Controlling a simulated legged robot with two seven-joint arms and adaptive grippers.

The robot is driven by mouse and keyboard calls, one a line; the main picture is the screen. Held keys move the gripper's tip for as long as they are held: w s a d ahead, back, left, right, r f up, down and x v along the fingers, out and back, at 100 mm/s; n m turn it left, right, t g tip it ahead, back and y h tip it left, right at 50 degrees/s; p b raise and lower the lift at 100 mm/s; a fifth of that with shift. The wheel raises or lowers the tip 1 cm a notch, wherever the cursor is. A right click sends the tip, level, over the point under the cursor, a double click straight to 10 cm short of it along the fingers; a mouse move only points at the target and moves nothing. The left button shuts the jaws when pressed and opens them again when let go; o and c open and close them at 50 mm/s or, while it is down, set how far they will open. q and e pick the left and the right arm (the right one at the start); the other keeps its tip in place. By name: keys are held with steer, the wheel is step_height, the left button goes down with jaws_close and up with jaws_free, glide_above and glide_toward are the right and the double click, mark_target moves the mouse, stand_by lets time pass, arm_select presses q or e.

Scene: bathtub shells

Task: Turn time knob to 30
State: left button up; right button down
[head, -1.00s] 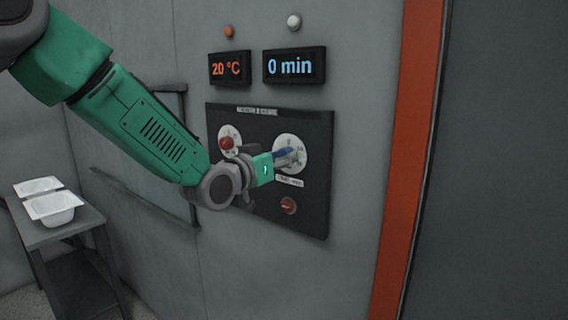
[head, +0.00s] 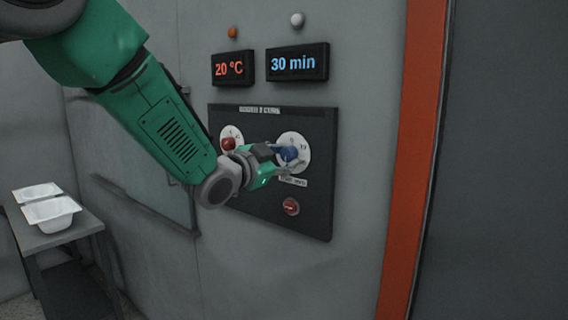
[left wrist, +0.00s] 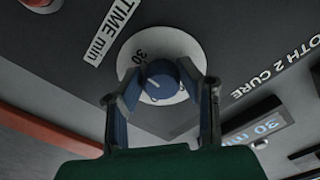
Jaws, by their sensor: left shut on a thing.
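The blue time knob (head: 289,153) sits on a white dial on the black control panel (head: 318,215). In the left wrist view the knob (left wrist: 163,80) lies between the fingers, its white pointer line towards the "30" mark on the dial (left wrist: 160,42). My left gripper (head: 281,160) is shut on the knob; in the left wrist view its fingers (left wrist: 160,92) are on either side of it. The time display (head: 297,62) reads "30 min". My right gripper is not in view.
A red knob (head: 228,144) sits left of the time dial, close to my left gripper. A red switch (head: 291,206) is below. The temperature display (head: 232,68) reads 20 °C. White trays (head: 50,212) stand on a side table at the left. An orange door frame (head: 408,160) is at the right.

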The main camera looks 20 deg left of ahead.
arm_select(q)
steer(key=shift+d+r+m, duration=0.15)
steer(key=shift+m, duration=0.15)
steer(key=o, duration=1)
steer(key=shift+o, duration=0.7)
steer(key=shift+s+d+r, duration=0.1)
steer(key=shift+s+d, duration=0.05)
steer(key=v, duration=1.2)
